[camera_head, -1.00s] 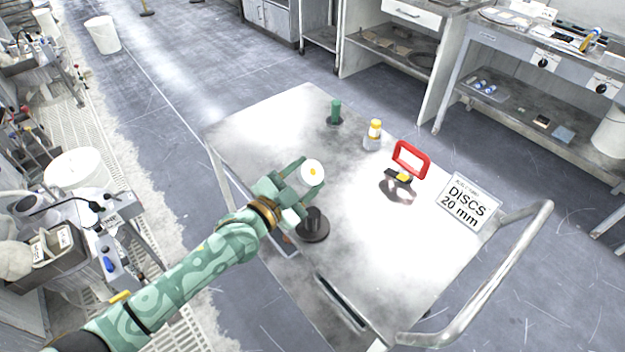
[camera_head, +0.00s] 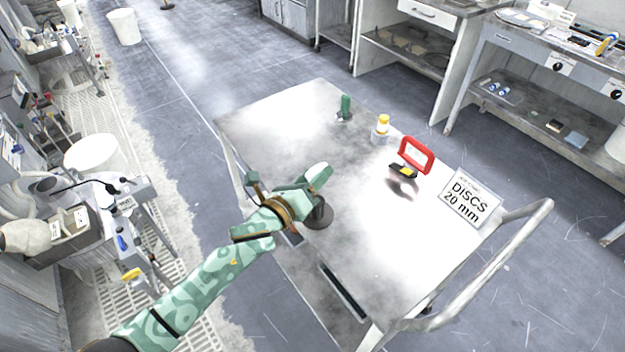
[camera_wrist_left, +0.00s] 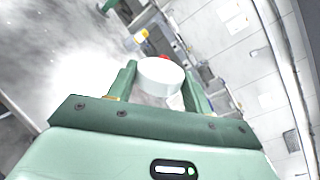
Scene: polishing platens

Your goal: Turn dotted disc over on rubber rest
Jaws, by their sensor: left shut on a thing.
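The white disc (camera_head: 317,169) is held between the fingers of my left gripper (camera_head: 318,178), which is shut on it. In the head view the fingers cover much of the disc, and no dot shows on it. The left wrist view shows the disc (camera_wrist_left: 160,76) between both fingertips, its visible surface plain white. The black rubber rest (camera_head: 319,215), a round base with a short post, stands on the cart top just below and beside the gripper. The gripper and disc appear above it and apart from it, though the arm hides part of the rest. My right gripper is out of view.
On the cart top (camera_head: 275,125) stand a green post (camera_head: 345,107), a yellow-capped bottle (camera_head: 382,127), a red frame (camera_head: 416,154) on a dark base, and a discs sign (camera_head: 469,200). A metal handle rail (camera_head: 500,277) edges the right end. The cart's middle is clear.

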